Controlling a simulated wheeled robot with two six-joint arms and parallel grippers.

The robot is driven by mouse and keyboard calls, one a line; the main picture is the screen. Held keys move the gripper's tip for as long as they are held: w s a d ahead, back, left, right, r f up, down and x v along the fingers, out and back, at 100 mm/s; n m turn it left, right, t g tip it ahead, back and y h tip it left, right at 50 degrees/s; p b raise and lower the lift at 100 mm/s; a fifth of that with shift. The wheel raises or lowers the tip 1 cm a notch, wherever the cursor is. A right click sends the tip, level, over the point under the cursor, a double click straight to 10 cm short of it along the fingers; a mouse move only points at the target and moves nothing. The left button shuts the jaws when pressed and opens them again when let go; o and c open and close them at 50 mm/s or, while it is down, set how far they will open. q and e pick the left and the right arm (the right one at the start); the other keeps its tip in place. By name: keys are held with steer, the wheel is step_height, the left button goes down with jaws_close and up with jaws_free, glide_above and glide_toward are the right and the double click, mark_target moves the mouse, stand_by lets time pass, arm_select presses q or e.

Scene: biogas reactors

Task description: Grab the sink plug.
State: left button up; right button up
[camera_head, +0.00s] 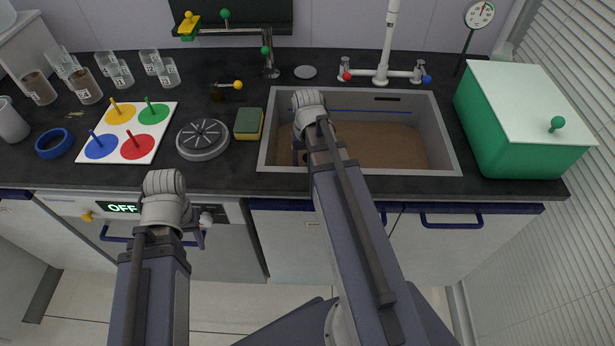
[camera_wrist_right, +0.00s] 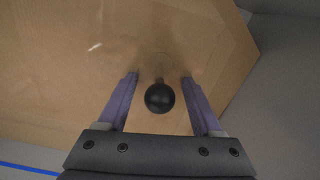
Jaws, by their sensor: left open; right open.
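The sink (camera_head: 445,150) holds a brown liquid (camera_head: 385,145). The sink plug (camera_wrist_right: 159,98) shows in the right wrist view as a black ball knob, with a faint round outline beside it. My right gripper (camera_wrist_right: 158,77) is open, pointing down into the sink, with the knob showing between its two purple fingers. No grip on it is visible, and depth is hard to judge. In the head view my right arm hides the plug. My left gripper (camera_head: 200,234) is open and away from the sink, in front of the counter's edge; its fingers are partly hidden.
A tap (camera_head: 385,75) stands behind the sink. A green box with a white lid (camera_head: 525,120) stands right of it. A sponge (camera_head: 248,124) and a round grey device (camera_head: 203,139) are close on the left. Further left are a colored-circle board (camera_head: 127,133) and several beakers.

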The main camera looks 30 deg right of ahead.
steer(key=shift+f+b, duration=0.3)
steer(key=shift+f, duration=0.45)
steer(key=shift+r, duration=0.1)
jaws_close()
